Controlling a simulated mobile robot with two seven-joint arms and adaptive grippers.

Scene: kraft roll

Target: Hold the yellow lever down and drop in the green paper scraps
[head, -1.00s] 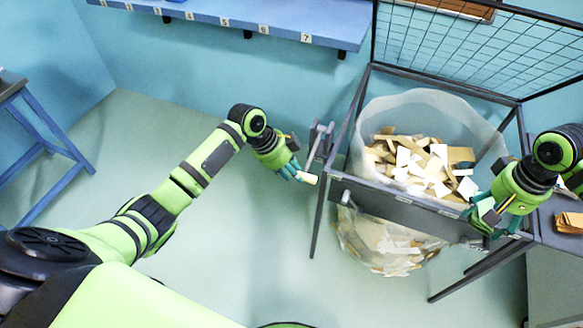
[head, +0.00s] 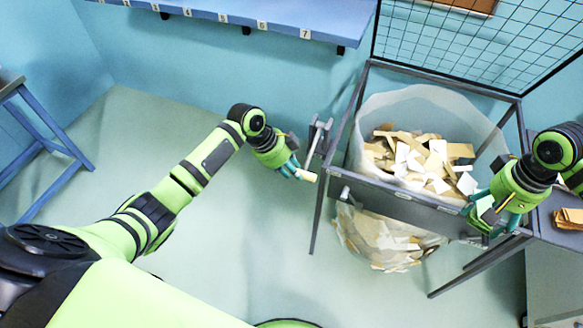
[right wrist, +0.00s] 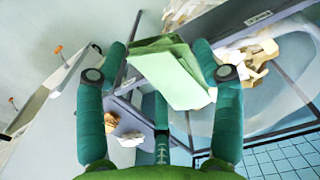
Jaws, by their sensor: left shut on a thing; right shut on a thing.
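My left gripper (head: 291,168) is shut on the pale yellow grip of the lever (head: 307,175), beside the left end of the grey frame. The lever's grey arm slopes down to it from the bracket. My right gripper (head: 487,222) is at the frame's front right corner, shut on a stack of green paper scraps. In the right wrist view the scraps (right wrist: 175,75) sit between the fingers of my right gripper (right wrist: 160,75). A clear bag (head: 385,103) hangs in the frame, filled with cream and brown scraps (head: 425,158).
The grey frame (head: 390,199) has a front rail and a mesh panel (head: 460,50) behind. A grey side table (head: 550,232) with brown scraps (head: 568,219) stands at the right. A blue numbered shelf (head: 270,18) is on the back wall.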

